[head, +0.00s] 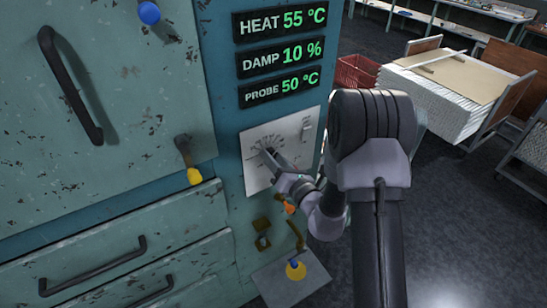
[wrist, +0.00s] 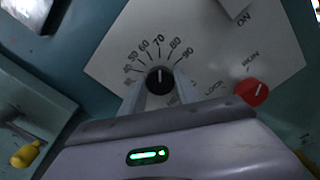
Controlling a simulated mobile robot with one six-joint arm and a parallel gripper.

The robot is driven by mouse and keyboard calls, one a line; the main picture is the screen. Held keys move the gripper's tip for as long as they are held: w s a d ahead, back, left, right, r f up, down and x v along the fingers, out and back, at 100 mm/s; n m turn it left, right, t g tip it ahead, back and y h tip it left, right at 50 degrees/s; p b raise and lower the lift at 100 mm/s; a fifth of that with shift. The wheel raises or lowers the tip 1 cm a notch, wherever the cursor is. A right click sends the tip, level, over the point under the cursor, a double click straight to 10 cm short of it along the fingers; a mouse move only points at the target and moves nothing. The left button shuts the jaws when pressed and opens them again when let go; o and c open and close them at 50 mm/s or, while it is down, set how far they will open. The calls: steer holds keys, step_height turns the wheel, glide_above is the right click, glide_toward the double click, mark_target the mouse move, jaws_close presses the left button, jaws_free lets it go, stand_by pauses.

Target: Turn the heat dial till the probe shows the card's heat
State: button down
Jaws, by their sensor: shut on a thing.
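The black heat dial (wrist: 160,79) sits on a white panel, with a printed scale running from the left over the top to the right; 60, 70, 80 and 90 are legible. Its white mark points up, roughly toward 70. My gripper (wrist: 160,88) is shut on the dial, one finger on each side. In the head view my gripper (head: 267,153) reaches the panel (head: 257,182) and largely hides the dial. The heat display (head: 282,22) reads 55 °C and the probe display (head: 279,87) reads 50 °C. I cannot make out a card with a heat value.
A red knob (wrist: 251,92) is right of the dial. The damp display (head: 281,55) reads 10 %. Yellow-tipped levers (head: 194,175) and dark handles (head: 70,85) stand out from the worn teal cabinet. A cart with stacked white sheets (head: 440,100) and a red basket (head: 356,73) stand behind at right.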

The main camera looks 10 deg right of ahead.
steer(key=c, duration=0.9)
jaws_free()
steer(key=p+v, duration=0.5)
steer(key=v, duration=1.2)
steer(key=shift+s, duration=0.15)
